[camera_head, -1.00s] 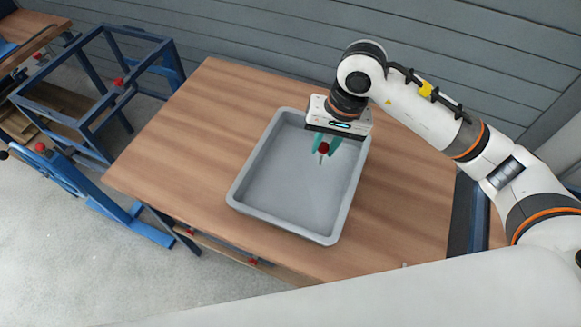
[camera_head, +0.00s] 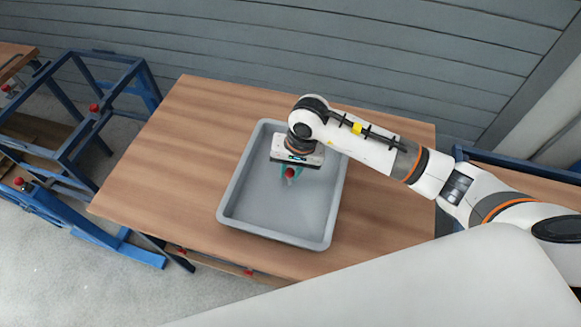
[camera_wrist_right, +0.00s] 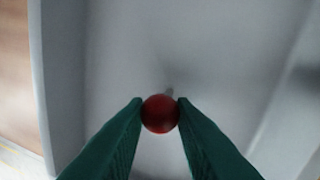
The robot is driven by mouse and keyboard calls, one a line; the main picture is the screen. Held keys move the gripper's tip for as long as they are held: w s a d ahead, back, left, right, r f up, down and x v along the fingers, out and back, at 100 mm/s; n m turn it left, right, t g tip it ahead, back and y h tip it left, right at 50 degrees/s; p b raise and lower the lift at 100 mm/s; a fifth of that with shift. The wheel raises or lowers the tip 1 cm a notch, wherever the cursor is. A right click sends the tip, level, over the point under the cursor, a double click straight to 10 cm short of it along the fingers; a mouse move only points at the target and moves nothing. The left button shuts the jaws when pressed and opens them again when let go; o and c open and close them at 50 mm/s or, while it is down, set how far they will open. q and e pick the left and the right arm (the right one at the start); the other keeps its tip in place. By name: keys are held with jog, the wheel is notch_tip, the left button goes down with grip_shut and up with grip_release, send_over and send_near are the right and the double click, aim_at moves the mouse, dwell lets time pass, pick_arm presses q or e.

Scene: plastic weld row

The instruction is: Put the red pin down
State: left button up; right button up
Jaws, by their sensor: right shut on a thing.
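The red pin (camera_head: 291,172) is between the green fingers of my right gripper (camera_head: 290,174), over the grey tray (camera_head: 327,228). In the right wrist view the pin's round red head (camera_wrist_right: 160,114) sits between the two fingertips (camera_wrist_right: 160,105), which are shut on it. A small dark tip shows just beyond the head. The rest of the pin is hidden behind its head. The tray floor lies below the pin; I cannot tell whether the pin touches it. My left gripper is not in view.
The grey tray has raised walls and looks otherwise empty. It stands on a wooden table (camera_head: 150,180) with clear wood to its left. Blue metal frames (camera_head: 75,110) stand on the floor at left. A grey slatted wall (camera_head: 300,50) is behind.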

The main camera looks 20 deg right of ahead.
jog(key=shift+f, duration=0.2)
jog(key=o, duration=1)
jog(key=shift+r, duration=0.1)
jog(key=shift+r, duration=0.15)
jog(key=shift+s+d+r+b, duration=0.15)
jog(key=shift+d+r+b, duration=0.25)
jog(key=shift+r, duration=1.55)
jog(key=shift+s+d+r+b, duration=0.1)
jog(key=shift+d+r+b, duration=0.3)
jog(key=shift+r, duration=1.6)
jog(key=shift+s+d+r+b, duration=0.2)
jog(key=shift+r+b, duration=0.4)
jog(key=shift+r, duration=1.35)
